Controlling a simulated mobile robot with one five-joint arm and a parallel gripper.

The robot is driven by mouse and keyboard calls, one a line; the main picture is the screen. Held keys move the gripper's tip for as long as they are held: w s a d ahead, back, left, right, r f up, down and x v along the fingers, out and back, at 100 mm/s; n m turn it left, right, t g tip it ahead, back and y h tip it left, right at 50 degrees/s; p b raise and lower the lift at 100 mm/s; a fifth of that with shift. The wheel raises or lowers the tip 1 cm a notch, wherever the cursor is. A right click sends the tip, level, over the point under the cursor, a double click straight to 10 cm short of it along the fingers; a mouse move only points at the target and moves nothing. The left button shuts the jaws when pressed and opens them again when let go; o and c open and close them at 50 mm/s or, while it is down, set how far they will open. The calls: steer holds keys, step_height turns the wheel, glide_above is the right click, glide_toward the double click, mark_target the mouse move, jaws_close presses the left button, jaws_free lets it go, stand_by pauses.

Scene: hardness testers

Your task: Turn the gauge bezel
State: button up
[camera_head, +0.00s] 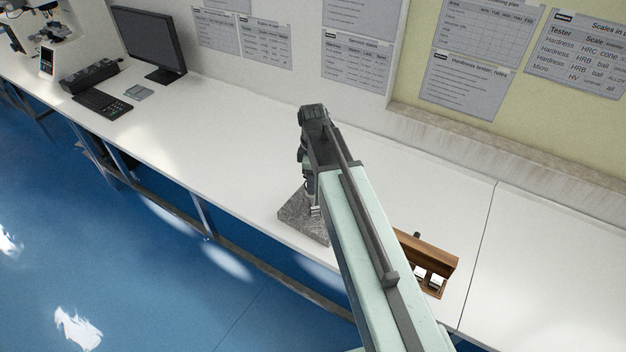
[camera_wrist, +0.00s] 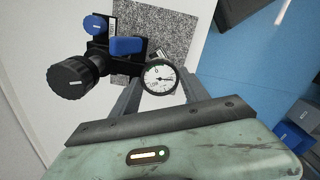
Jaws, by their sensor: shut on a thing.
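The dial gauge (camera_wrist: 160,78), with a white face and a dark bezel, sits between the tips of my gripper (camera_wrist: 161,84) in the wrist view. The two grey fingers press on the bezel from both sides. The gauge is on a dark stand with a large black knob (camera_wrist: 77,76) and blue knobs (camera_wrist: 128,46). The stand rises from a speckled granite base (camera_wrist: 180,30), which also shows on the bench in the head view (camera_head: 300,221). In the head view my arm hides the gauge and my fingertips.
The white bench (camera_head: 240,150) is mostly clear around the granite base. A wooden box (camera_head: 428,250) with pale blocks stands to the right of my arm. A monitor (camera_head: 148,40) and a keyboard (camera_head: 103,103) are at the far left. The wall with posters runs behind.

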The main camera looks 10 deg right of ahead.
steer(key=m, duration=0.5)
steer(key=shift+m, duration=0.3)
steer(key=m, duration=1.7)
steer(key=shift+m, duration=0.3)
steer(key=o, duration=1.4)
